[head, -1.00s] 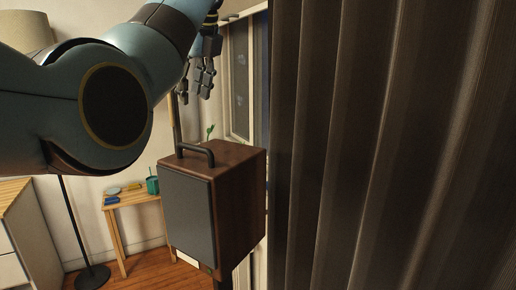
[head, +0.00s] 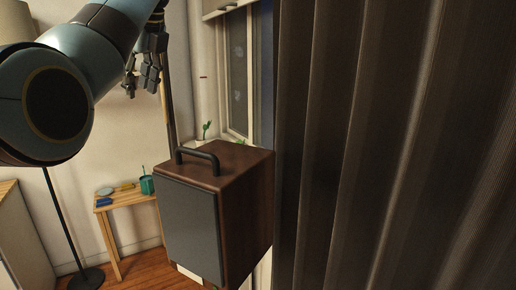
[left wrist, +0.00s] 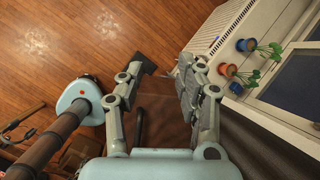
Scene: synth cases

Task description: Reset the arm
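My left arm comes in from the upper left of the head view. My left gripper (head: 143,85) hangs fingers down, above and a little left of the dark wood speaker box with a black handle (head: 240,190). The gripper is apart from the box. In the left wrist view the two fingers (left wrist: 163,75) are spread, with nothing between them but floor and box in the background. My right gripper is in neither view.
A ribbed dark curtain (head: 400,150) fills the right side. A small wooden table (head: 130,201) with a green cup (head: 147,185) stands behind. A lamp pole (head: 66,225) is at left. Potted plants (left wrist: 237,71) line the white window unit (left wrist: 225,40). Wooden floor shows open room (left wrist: 80,40).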

